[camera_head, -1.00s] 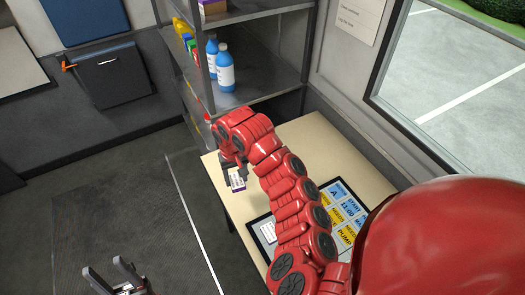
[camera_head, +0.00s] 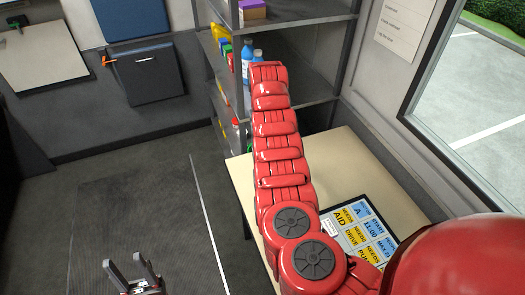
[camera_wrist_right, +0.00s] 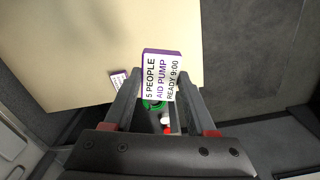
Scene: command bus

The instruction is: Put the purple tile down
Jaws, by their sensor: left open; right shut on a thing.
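The purple tile (camera_wrist_right: 160,75) shows in the right wrist view, with a white printed face reading "5 PEOPLE AID PUMP READY 9:00" and a purple edge. My right gripper (camera_wrist_right: 158,92) is shut on it, near the edge of the pale table (camera_wrist_right: 90,45). Whether the tile touches the table, I cannot tell. A second small white tile with a purple edge (camera_wrist_right: 118,80) lies partly behind the left finger. In the head view my right arm hides the right gripper and its tile. My left gripper (camera_head: 143,272) is open and empty at the bottom left, over the floor.
A dark-framed board (camera_head: 362,232) with blue and yellow cards lies on the table's right part. Green and red items (camera_wrist_right: 158,108) show below the table edge. The table's middle right is bare.

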